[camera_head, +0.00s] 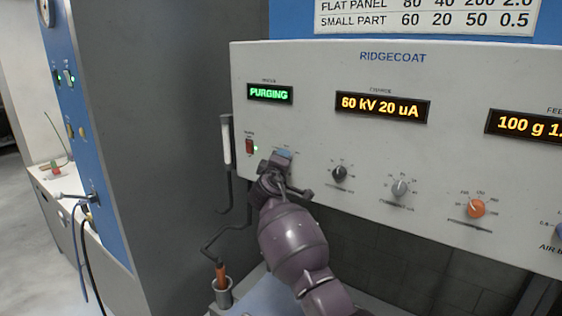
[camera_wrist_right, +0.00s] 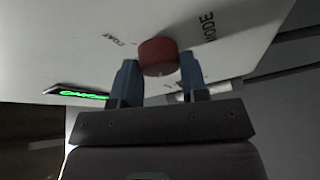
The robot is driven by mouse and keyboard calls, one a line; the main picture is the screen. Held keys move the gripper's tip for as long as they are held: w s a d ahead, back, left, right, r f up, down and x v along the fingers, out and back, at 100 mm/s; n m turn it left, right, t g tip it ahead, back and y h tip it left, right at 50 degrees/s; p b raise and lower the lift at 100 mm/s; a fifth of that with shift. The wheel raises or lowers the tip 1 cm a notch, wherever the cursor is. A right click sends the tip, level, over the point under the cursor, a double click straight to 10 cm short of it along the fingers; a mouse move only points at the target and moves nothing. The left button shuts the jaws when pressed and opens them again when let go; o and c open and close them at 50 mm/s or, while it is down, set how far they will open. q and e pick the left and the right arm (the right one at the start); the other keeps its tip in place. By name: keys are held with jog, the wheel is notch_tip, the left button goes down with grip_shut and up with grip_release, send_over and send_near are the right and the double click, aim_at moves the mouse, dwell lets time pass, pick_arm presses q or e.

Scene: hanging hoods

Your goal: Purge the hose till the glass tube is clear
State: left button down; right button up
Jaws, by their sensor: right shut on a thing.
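My right gripper (camera_head: 280,165) is at the lower left of the grey RIDGECOAT panel (camera_head: 330,75). In the wrist view its blue fingers (camera_wrist_right: 160,85) are on either side of a red knob (camera_wrist_right: 158,56), shut on it. The panel there is lettered COAT and MODE. In the head view my gripper hides this knob. A green display (camera_head: 269,94) reads PURGING; it also shows in the wrist view (camera_wrist_right: 84,94). The upright glass tube (camera_head: 227,140) at the panel's left edge looks whitish; how clear it is cannot be told. My left gripper is not in view.
A red switch (camera_head: 250,146) with a green light sits beside the tube. Black, grey and orange knobs (camera_head: 477,208) line the panel to the right. A grey wall (camera_head: 165,130) is at left.

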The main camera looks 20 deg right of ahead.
jog(key=o, duration=0.9)
jog(key=b+v, duration=0.1)
jog(key=v, duration=0.9)
jog(key=shift+s+a, duration=0.2)
jog(key=shift+s, duration=0.15)
jog(key=shift+s+f, duration=0.1)
jog(key=shift+f, duration=0.05)
